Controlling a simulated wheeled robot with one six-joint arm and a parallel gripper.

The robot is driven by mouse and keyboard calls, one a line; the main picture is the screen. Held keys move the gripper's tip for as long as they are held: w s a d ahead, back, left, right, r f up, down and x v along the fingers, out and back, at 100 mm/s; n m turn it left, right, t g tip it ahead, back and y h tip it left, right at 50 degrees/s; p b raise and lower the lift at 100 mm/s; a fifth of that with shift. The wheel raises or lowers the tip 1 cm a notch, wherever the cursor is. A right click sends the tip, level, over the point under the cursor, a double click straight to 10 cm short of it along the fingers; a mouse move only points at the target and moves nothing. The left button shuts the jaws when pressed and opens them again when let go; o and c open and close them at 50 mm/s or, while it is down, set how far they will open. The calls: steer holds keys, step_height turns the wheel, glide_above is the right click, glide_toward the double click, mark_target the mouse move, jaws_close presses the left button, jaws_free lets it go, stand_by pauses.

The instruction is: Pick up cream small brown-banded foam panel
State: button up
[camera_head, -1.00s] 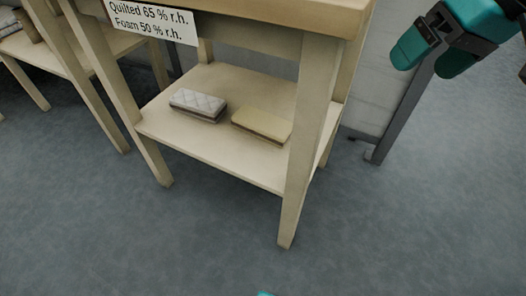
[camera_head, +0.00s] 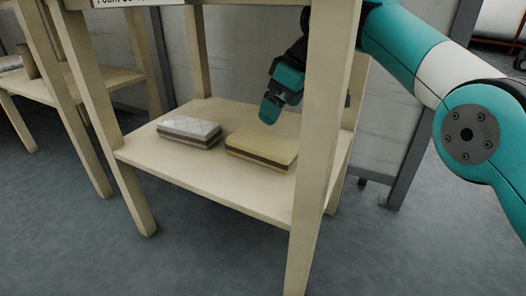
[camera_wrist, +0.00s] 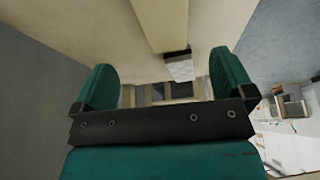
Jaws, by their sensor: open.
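The cream foam panel with a brown band (camera_head: 262,147) lies flat on the lower shelf (camera_head: 215,178) of the wooden stand, right of the quilted panel. My gripper (camera_head: 270,108) is above and just behind the foam panel in the head view, apart from it. One of its fingers is mostly hidden there. In the wrist view both fingers of my gripper (camera_wrist: 165,82) stand wide apart with nothing between them. A long cream surface, likely the foam panel (camera_wrist: 163,22), shows beyond the fingertips.
A white-grey quilted panel (camera_head: 189,130) lies on the shelf to the left. The stand's front right leg (camera_head: 322,150) rises between the camera and part of my arm. The upper board is close above the shelf space. The front of the shelf is clear.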

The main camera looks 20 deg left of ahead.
mark_target(263, 141)
steer(key=b+x, duration=0.2)
steer(key=x, duration=0.4)
steer(key=shift+a+f, duration=0.1)
steer(key=b+x, duration=0.1)
steer(key=x, duration=0.1)
steer(key=b+x, duration=0.1)
steer(key=x, duration=0.2)
steer(key=shift+s+a+f, duration=0.1)
steer(key=shift+s+f, duration=0.05)
steer(key=shift+s, duration=0.1)
steer(key=c, duration=0.9)
